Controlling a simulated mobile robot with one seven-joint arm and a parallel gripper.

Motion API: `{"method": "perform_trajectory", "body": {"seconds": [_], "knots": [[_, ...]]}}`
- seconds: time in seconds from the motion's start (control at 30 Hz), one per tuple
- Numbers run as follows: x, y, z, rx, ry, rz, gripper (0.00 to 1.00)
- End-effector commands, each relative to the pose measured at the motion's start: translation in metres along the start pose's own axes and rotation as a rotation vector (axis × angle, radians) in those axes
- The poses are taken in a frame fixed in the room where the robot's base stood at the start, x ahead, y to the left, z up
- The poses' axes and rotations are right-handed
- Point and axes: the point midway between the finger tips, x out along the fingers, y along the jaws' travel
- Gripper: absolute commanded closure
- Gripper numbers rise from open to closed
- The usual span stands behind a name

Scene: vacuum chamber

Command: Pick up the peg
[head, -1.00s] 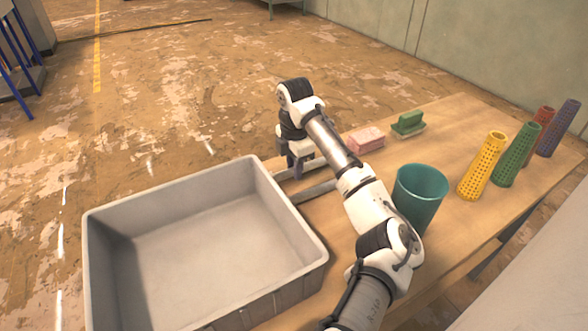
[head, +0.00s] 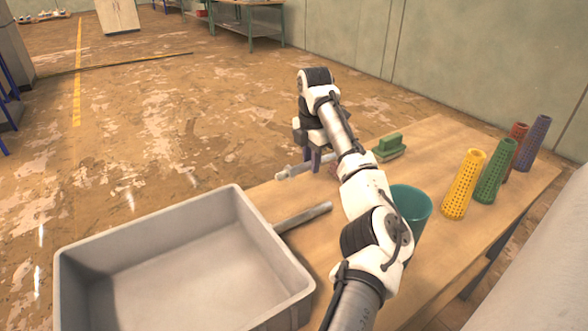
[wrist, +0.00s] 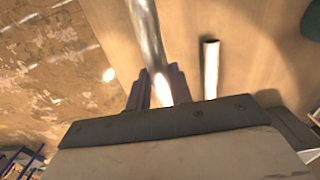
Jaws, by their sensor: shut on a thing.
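The peg, a smooth grey metal rod (head: 289,172), lies crosswise in the jaws of my gripper (head: 314,160) over the far left part of the table. In the wrist view my gripper (wrist: 158,88) has its two dark fingers around the rod (wrist: 147,30), which runs away toward the top. The fingers are shut on it. It looks raised above the table. A second, similar grey rod (head: 303,216) lies on the table beside the bin, apart from the gripper. It also shows in the wrist view (wrist: 210,65).
A large empty grey bin (head: 262,245) stands at the near left. A teal cup (head: 413,207) stands right of my arm, partly hidden. A green block (head: 388,146) and perforated cones, including yellow (head: 463,185) and green (head: 495,172), stand along the table (head: 432,150).

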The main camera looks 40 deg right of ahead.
Motion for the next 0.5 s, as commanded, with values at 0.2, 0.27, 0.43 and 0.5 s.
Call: {"method": "perform_trajectory", "body": {"seconds": [0.2,0.27,0.43,0.5], "knots": [[-0.001,0.000,0.038,0.005,0.001,0.000,1.00],[-0.002,0.001,0.048,0.004,0.000,0.001,1.00],[-0.004,0.001,0.070,0.003,0.001,0.002,1.00],[-0.004,0.003,0.076,0.003,0.001,0.003,1.00]]}}
